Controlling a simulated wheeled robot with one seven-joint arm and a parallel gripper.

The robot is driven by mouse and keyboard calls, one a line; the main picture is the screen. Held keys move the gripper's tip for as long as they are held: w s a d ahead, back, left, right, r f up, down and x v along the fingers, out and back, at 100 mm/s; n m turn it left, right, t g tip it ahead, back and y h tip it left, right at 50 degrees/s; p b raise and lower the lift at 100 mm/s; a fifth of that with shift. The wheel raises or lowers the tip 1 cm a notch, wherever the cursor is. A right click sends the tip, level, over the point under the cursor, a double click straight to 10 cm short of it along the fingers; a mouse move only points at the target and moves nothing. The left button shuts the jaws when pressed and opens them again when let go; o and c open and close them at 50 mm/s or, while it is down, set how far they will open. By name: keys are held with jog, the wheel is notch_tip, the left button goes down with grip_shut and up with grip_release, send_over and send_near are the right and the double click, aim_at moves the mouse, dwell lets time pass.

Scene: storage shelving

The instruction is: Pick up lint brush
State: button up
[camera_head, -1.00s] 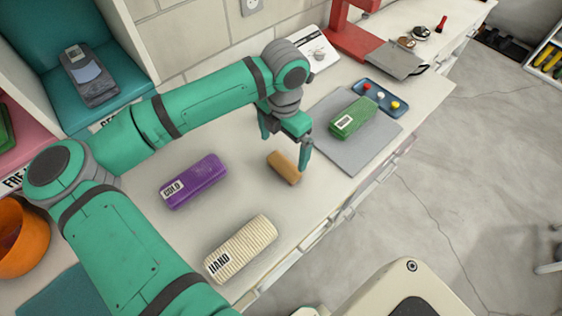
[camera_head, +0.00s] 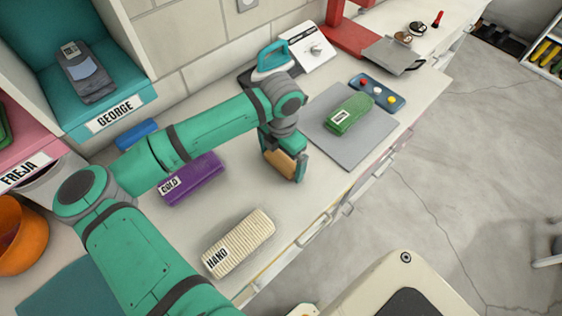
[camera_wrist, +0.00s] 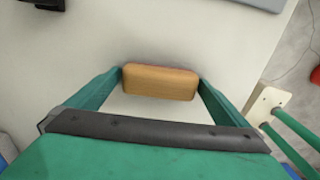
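A tan, wooden-looking block (camera_head: 279,162), which I take to be the lint brush, is at the middle of the white counter. My gripper (camera_head: 281,161) is over it, with one finger at each end. In the wrist view the block (camera_wrist: 160,83) fills the space between the fingertips (camera_wrist: 160,82), with no clear gap at either end. The gripper looks shut on it. The underside of the block is hidden, and I cannot tell whether it touches the counter.
A purple block (camera_head: 190,181) lies left, partly behind my arm. A ribbed cream block labelled HAND (camera_head: 238,244) lies in front. A green block (camera_head: 348,116) lies on a grey mat (camera_head: 350,152) to the right. An iron with a teal handle (camera_head: 272,60) stands behind.

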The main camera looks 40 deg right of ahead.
jog(key=c, duration=0.9)
jog(key=shift+r, duration=0.1)
jog(key=shift+r, duration=0.55)
jog(key=s+d+r, duration=0.3)
jog(key=r, duration=0.1)
jog(key=s+d+r, duration=0.3)
jog(key=s, duration=0.1)
jog(key=s+d+r, duration=0.3)
jog(key=r, duration=0.1)
jog(key=shift+s+d+r, duration=0.2)
jog(key=shift+s+r, duration=0.05)
jog(key=shift+r, duration=0.1)
